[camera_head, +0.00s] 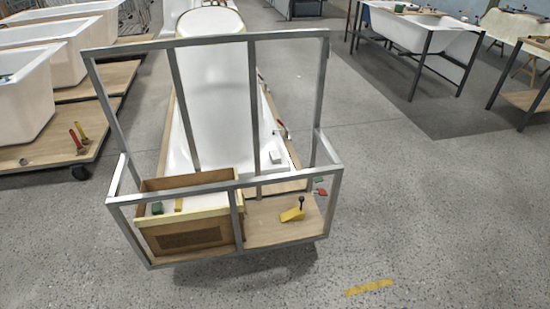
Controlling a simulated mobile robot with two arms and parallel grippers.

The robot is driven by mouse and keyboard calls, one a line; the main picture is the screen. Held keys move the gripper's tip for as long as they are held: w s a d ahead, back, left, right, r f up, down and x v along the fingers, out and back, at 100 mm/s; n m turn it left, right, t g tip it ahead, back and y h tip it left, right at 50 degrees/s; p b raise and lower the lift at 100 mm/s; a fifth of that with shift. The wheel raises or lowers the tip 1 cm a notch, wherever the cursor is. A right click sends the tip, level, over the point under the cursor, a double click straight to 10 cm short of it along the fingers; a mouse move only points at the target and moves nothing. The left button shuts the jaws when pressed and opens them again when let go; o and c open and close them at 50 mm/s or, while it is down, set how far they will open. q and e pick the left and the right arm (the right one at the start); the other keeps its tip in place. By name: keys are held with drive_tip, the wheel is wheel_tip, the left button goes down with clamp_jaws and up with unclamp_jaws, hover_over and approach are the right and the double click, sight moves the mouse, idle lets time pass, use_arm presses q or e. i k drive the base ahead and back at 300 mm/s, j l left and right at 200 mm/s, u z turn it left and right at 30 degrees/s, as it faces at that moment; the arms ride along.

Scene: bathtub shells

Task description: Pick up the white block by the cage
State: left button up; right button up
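The cage is a grey metal frame (253,110) on a wooden-based cart in the middle of the head view. A small whitish block (275,157) sits just behind its bars, at the lower right part of the white bathtub shell (212,90). Neither of my grippers is in view.
A yellow wedge-shaped tool (291,215) lies on the cart's wooden base (268,233), right of the box. Small red (321,192) and green pieces lie by the right frame side. More tubs stand at left and upper right.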

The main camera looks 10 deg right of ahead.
sight(274, 156)
drive_tip(key=i+l+z, duration=0.7)
drive_tip(key=z, duration=0.15)
drive_tip(key=i+l+z, duration=0.5)
drive_tip(key=z, duration=0.35)
drive_tip(key=i+z, duration=0.4)
drive_tip(key=i, duration=0.5)
drive_tip(key=i+l+u, duration=0.1)
drive_tip(key=i, duration=0.4)
drive_tip(key=i+u, duration=0.3)
drive_tip(key=u, duration=0.15)
drive_tip(key=i+u, duration=0.35)
drive_tip(key=u, duration=0.15)
drive_tip(key=i+l+u, duration=0.2)
drive_tip(key=u, duration=0.25)
drive_tip(key=i+u, duration=0.25)
drive_tip(key=u, duration=0.2)
drive_tip(key=i+l+u, duration=0.2)
drive_tip(key=u, duration=0.25)
drive_tip(key=i+l+u, duration=0.2)
drive_tip(key=u, duration=0.25)
drive_tip(key=i+l+u, duration=0.15)
drive_tip(key=u, duration=0.3)
drive_tip(key=i+l+u, duration=0.1)
drive_tip(key=l+u, duration=0.8)
drive_tip(key=i+j, duration=0.05)
drive_tip(key=j, duration=0.05)
